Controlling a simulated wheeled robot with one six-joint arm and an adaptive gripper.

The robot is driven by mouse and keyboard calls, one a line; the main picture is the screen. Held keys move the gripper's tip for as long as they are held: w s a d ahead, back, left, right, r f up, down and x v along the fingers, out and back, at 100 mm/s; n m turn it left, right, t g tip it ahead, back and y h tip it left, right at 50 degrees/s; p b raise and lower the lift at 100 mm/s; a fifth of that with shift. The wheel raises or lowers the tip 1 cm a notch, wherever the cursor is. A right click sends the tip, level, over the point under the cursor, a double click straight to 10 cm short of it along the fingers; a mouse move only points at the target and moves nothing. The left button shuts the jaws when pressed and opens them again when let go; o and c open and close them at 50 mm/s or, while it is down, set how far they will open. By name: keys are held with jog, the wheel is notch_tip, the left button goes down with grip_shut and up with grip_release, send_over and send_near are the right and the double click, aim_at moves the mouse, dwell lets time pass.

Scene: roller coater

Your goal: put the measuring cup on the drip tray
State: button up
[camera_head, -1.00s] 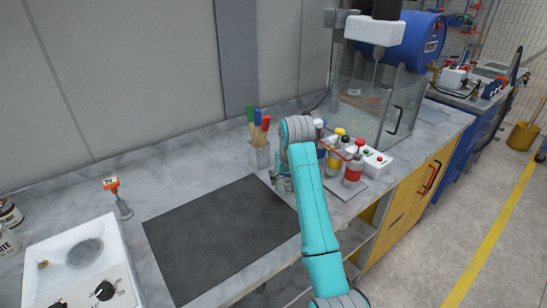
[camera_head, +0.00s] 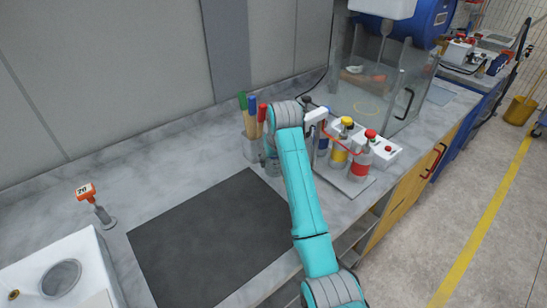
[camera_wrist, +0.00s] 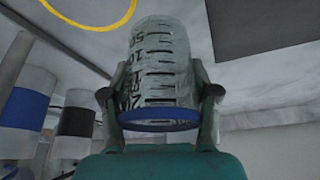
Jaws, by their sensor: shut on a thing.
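The measuring cup (camera_wrist: 160,70) is clear, with dark graduation marks and a blue ring at its near end. It fills the middle of the wrist view. My gripper (camera_wrist: 160,105) is shut on it, one finger on each side. In the head view my gripper (camera_head: 270,163) is largely hidden by my arm, just right of the brush holder and above the back edge of the dark mat. A yellow ring (camera_head: 367,109) marks the floor of the glass enclosure, and a yellow ring also shows in the wrist view (camera_wrist: 90,10). I cannot tell for certain which surface is the drip tray.
A holder (camera_head: 251,145) with several brushes stands close left of my gripper. Bottles with yellow (camera_head: 342,145) and red (camera_head: 362,160) caps stand to the right, before the glass enclosure (camera_head: 385,95). The dark mat (camera_head: 200,240) is clear. A white unit (camera_head: 60,270) is at left.

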jog(key=o, duration=1.1)
